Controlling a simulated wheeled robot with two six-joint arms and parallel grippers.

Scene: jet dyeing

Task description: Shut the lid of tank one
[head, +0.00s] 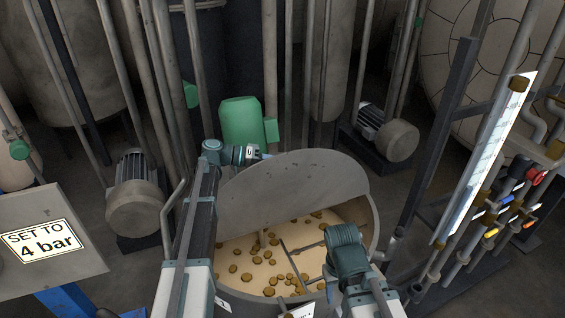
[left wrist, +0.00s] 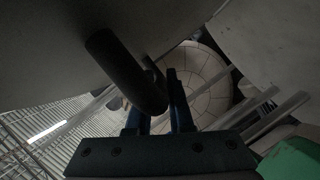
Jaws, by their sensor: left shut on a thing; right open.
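Tank one's round tub (head: 374,215) stands open in the middle of the head view, with tan liquid and brown lumps inside. Its grey half-round lid (head: 295,190) stands raised and tilted at the back of the opening. My left gripper (head: 262,156) is at the lid's upper left edge, partly hidden behind it. In the left wrist view, the left fingers (left wrist: 158,118) are shut on a dark round bar, the lid handle (left wrist: 125,68), beside a grey plate surface. My right gripper (head: 346,262) is over the tub's front right; its fingertips are hard to make out.
A green motor housing (head: 241,122) stands behind the lid. Grey motors stand at left (head: 136,205) and right (head: 388,138). A pipe rack with valves (head: 490,210) is at right. A sign panel (head: 45,240) reading "SET TO 4 bar" is at left.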

